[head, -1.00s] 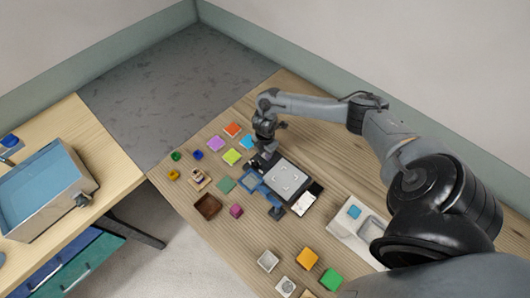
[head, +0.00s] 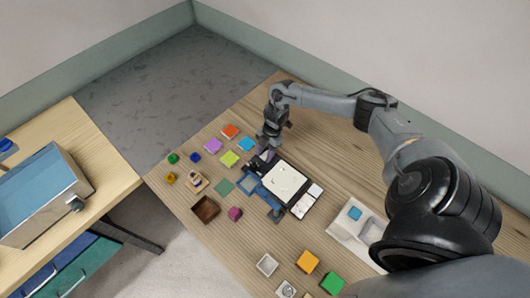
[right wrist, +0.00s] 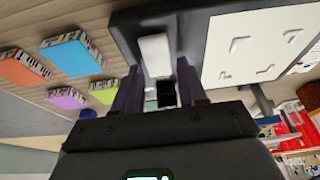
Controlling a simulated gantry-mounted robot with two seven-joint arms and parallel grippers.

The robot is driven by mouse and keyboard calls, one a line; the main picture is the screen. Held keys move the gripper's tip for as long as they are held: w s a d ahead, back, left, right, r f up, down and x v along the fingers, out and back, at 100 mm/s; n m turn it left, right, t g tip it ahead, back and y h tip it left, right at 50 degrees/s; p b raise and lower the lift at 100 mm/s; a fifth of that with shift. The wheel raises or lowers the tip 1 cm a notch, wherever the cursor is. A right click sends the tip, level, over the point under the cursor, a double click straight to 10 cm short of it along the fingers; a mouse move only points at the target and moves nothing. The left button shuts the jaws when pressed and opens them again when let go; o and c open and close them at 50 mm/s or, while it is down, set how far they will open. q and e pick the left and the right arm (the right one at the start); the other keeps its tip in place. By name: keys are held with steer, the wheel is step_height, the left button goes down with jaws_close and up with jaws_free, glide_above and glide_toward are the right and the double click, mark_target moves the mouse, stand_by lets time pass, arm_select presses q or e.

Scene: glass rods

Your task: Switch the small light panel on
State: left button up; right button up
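The small light panel (head: 286,178) lies on the wooden table, a dark frame around a bright, cream-white surface. In the right wrist view its white surface with corner marks (right wrist: 258,45) shows at the upper right. A white rocker switch (right wrist: 155,54) sits on its dark frame there. My right gripper (head: 267,156) is at the panel's far edge, pointing down. In the right wrist view my right gripper (right wrist: 160,85) has its two fingers apart, just at the switch, with nothing held between them. Whether a fingertip touches the switch cannot be told. My left gripper is out of view.
A blue frame-like object (head: 254,187) stands along the panel's near left side. Coloured tiles, such as a purple one (head: 213,146), and a brown box (head: 205,209) lie to the left. A white tray (head: 345,224) is at the right. A side table holds a metal box (head: 45,205).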

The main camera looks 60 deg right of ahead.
steer(key=shift+o, duration=1)
steer(key=shift+r, duration=0.1)
steer(key=b+v, duration=0.1)
steer(key=v, duration=0.9)
steer(key=shift+r, duration=0.3)
steer(key=shift+s, duration=0.1)
